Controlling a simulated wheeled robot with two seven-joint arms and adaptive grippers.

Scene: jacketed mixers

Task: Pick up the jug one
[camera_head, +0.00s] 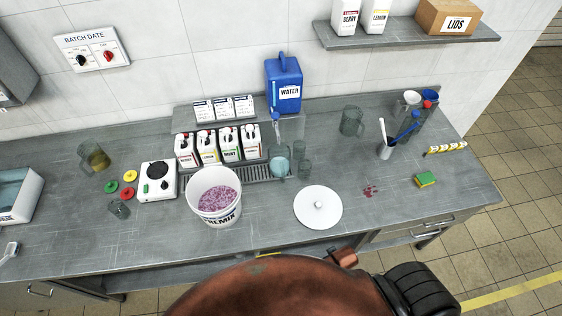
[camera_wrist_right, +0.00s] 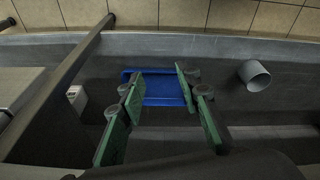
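Three clear jugs show in the head view, and I cannot tell which is jug one. A jug with yellowish liquid (camera_head: 93,156) stands at the left of the bench. A jug with pale blue contents (camera_head: 279,161) stands at the centre, below the blue water container's tap. An empty-looking jug (camera_head: 351,122) stands right of the water container, near the back. My right gripper (camera_wrist_right: 158,88) shows in the right wrist view, with its green-padded fingers apart and nothing between them. No jug is recognisable there. My left gripper is not in view.
The metal bench (camera_head: 420,215) carries a white bucket (camera_head: 216,206), a white lid (camera_head: 318,207), bottles (camera_head: 228,146), a scale (camera_head: 157,183) and small glasses (camera_head: 304,169). A blue object (camera_wrist_right: 160,88) and grey cylinder (camera_wrist_right: 254,75) lie beyond my right fingers. The bench's front right is fairly clear.

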